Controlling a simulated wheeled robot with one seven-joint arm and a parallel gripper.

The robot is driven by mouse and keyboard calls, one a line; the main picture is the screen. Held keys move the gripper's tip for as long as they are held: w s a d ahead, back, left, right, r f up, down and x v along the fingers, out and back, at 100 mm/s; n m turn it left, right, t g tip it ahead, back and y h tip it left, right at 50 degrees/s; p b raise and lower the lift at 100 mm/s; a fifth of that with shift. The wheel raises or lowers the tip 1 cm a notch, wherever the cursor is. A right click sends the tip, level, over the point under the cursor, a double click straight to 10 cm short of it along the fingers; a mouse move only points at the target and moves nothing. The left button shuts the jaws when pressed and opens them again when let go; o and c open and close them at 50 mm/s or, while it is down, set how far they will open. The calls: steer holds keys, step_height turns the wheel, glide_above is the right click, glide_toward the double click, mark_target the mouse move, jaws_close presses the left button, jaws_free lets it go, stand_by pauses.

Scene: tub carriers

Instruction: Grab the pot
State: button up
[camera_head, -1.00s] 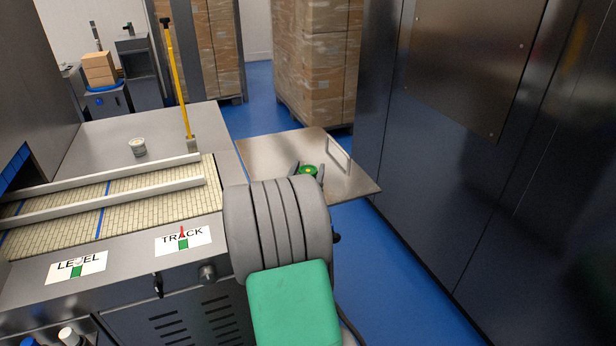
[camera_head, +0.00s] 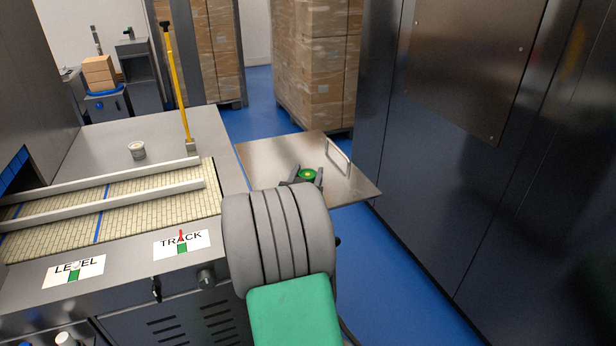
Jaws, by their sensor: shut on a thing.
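A small pot with a green top (camera_head: 308,174) is over the metal shelf at the right end of the machine. My gripper (camera_head: 307,178) is shut on it, with a dark finger on either side. My own arm hides most of the gripper and the pot's lower part, so I cannot tell whether the pot touches the shelf.
The metal shelf (camera_head: 270,157) has a raised handle (camera_head: 338,157) at its right. A conveyor belt (camera_head: 150,203) with pale rails lies left of my arm. A yellow-handled pole (camera_head: 179,90) stands behind. A dark metal wall (camera_head: 440,150) closes the right side.

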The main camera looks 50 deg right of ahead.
steer(key=b+v, duration=0.4)
steer(key=v, duration=1.3)
steer(key=shift+a, duration=0.25)
